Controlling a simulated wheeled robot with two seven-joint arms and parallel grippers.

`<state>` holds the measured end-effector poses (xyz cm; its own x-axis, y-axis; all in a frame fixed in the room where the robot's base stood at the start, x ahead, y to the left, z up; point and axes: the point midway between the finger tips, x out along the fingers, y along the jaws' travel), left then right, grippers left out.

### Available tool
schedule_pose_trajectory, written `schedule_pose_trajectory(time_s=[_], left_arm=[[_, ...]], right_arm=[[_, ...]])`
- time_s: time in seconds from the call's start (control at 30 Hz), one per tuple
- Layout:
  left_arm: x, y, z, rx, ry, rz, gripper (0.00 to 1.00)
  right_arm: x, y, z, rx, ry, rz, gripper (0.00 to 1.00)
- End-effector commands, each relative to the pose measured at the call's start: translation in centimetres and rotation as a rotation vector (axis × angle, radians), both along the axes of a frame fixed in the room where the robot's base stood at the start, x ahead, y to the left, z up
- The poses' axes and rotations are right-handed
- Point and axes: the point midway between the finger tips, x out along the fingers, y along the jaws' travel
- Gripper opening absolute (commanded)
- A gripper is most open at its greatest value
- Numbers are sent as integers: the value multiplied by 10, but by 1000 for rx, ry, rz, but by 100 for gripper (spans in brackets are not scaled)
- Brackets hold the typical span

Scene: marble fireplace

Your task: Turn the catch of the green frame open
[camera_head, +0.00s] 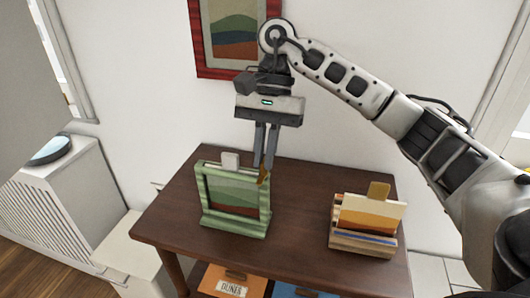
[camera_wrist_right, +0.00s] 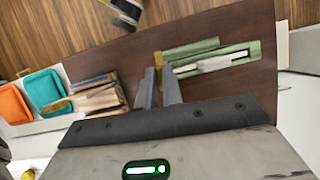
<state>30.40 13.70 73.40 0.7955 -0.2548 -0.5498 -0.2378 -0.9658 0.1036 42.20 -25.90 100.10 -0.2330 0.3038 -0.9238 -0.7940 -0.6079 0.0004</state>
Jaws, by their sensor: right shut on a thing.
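The green frame (camera_head: 207,218) stands upright on the dark wooden table, with a landscape picture of green and red-brown bands in it. A pale tab (camera_head: 230,160) sticks up at its top edge. My right gripper (camera_head: 265,163) points down at the frame's top right corner, its fingers close together on the golden-brown catch (camera_head: 263,176). The right wrist view shows the catch (camera_wrist_right: 158,60) between the fingertips, at one end of the green frame (camera_wrist_right: 240,51). The fingers partly hide the catch, so its exact angle is hard to tell. My left gripper is out of view.
A wooden rack (camera_head: 350,246) with several flat panels stands on the table (camera_head: 300,180) to the right. A red-framed picture (camera_head: 200,50) hangs on the wall behind my gripper. Orange (camera_head: 238,280) and blue trays sit below the tabletop. Table space between frame and rack is clear.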

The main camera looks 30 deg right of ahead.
Motion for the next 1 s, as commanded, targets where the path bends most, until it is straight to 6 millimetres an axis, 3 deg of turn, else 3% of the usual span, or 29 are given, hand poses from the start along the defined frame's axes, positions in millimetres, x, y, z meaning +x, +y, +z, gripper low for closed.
schedule_pose_trajectory(time_s=[0.7,0.73,0.8,1.0], left_arm=[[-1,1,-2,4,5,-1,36],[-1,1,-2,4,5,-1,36],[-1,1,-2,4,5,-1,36],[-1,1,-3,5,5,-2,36]], right_arm=[[0,1,0,1,0,70,0],[0,1,0,1,0,70,16],[0,1,0,1,0,70,30],[0,0,0,0,0,69,30]])
